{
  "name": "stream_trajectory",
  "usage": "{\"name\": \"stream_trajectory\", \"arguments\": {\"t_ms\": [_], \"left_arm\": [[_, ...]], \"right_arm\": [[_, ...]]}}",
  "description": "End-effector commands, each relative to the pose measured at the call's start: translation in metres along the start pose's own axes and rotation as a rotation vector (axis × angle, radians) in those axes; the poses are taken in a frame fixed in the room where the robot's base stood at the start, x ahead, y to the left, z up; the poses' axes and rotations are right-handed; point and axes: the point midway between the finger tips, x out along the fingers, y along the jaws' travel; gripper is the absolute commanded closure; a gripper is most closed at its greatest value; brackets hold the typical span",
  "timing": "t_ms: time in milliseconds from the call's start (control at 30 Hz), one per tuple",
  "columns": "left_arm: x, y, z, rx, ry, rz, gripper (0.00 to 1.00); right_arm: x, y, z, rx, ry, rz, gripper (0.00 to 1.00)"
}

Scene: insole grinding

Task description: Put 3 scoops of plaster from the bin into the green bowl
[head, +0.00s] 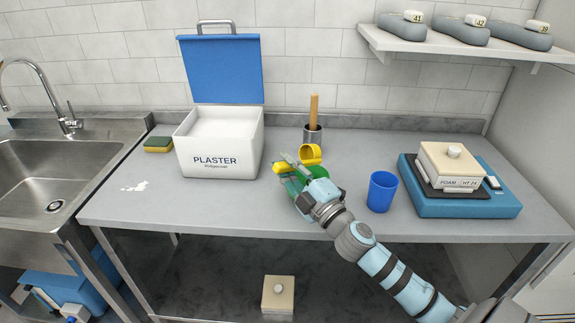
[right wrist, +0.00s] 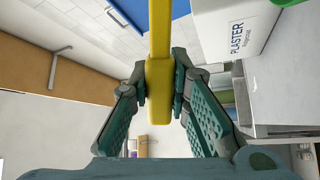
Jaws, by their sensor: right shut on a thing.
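The white plaster bin (head: 218,158) stands at the back left of the counter with its blue lid (head: 222,70) open. White plaster (head: 224,122) shows inside. My right gripper (head: 290,174) is shut on the yellow handle of the scoop (head: 311,153); the handle also shows between the fingers in the right wrist view (right wrist: 160,85). The scoop's cup is tilted on its side above and behind the green bowl (head: 319,171). My gripper partly hides the bowl, so I cannot see what it holds. My left gripper is not in view.
A sponge (head: 158,144) and sink (head: 45,175) are at left.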

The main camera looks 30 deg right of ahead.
Motion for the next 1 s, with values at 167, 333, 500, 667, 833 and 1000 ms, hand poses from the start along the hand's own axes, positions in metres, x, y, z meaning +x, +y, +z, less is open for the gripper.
{"name": "stream_trajectory", "arguments": {"t_ms": [167, 333, 500, 667, 833, 1000], "left_arm": [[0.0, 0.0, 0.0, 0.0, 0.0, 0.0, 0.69], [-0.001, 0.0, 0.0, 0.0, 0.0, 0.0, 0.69], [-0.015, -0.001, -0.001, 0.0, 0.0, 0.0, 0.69], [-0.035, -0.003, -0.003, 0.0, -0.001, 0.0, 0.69], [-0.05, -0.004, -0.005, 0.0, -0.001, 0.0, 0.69], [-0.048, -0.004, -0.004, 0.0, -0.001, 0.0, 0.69]], "right_arm": [[0.0, 0.0, 0.0, 0.0, 0.0, 0.0, 1.0], [0.0, 0.001, 0.0, 0.001, 0.0, 0.0, 1.0], [0.004, 0.015, -0.005, 0.001, 0.0, 0.0, 1.0], [0.009, 0.034, -0.011, 0.0, 0.0, 0.001, 1.0], [0.013, 0.048, -0.016, 0.001, 0.0, 0.0, 1.0], [0.013, 0.046, -0.016, 0.001, 0.0, 0.0, 1.0]]}}
